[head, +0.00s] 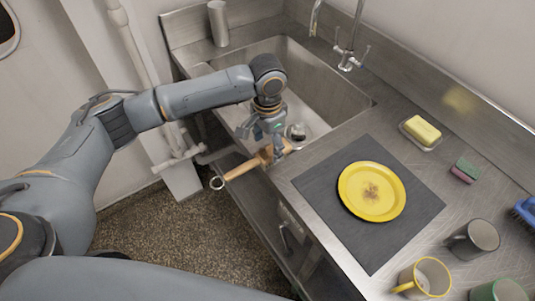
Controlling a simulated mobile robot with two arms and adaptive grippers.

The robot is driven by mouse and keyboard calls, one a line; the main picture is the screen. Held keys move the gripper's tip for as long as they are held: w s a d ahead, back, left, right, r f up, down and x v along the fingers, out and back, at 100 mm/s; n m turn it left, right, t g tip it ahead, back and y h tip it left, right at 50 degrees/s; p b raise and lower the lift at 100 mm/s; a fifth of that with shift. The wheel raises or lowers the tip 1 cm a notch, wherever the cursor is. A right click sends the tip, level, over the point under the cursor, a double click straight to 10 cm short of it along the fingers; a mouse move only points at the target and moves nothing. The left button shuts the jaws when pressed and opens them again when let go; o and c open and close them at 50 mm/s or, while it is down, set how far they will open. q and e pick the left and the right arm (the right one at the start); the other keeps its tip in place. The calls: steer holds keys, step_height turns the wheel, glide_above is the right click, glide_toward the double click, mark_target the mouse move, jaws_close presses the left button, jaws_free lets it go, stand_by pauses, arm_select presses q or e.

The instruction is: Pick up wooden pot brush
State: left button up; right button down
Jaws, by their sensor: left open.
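The wooden pot brush (241,170) shows at the front edge of the sink, tilted, with a metal ring at its near left end. Its far end is partly hidden by my left gripper (264,146). My left gripper points down with its fingers open at the brush's upper end. I cannot tell whether the fingers touch the brush. My right gripper is out of view.
The steel sink (335,92) lies behind the gripper, with a tap (347,58) at the back. Right of it, a yellow plate (372,191) sits on a dark mat (313,185). Mugs (426,277), a sponge (465,169) and a soap dish (421,145) stand farther right.

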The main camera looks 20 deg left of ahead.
mark_target(270, 152)
arm_select(q)
steer(key=f, duration=0.2)
steer(key=f+p, duration=0.1)
steer(key=shift+w+d+f, duration=0.1)
steer(key=shift+d+f, duration=0.15)
steer(key=shift+f, duration=0.5)
steer(key=c, duration=1.4)
steer(key=shift+c, duration=0.2)
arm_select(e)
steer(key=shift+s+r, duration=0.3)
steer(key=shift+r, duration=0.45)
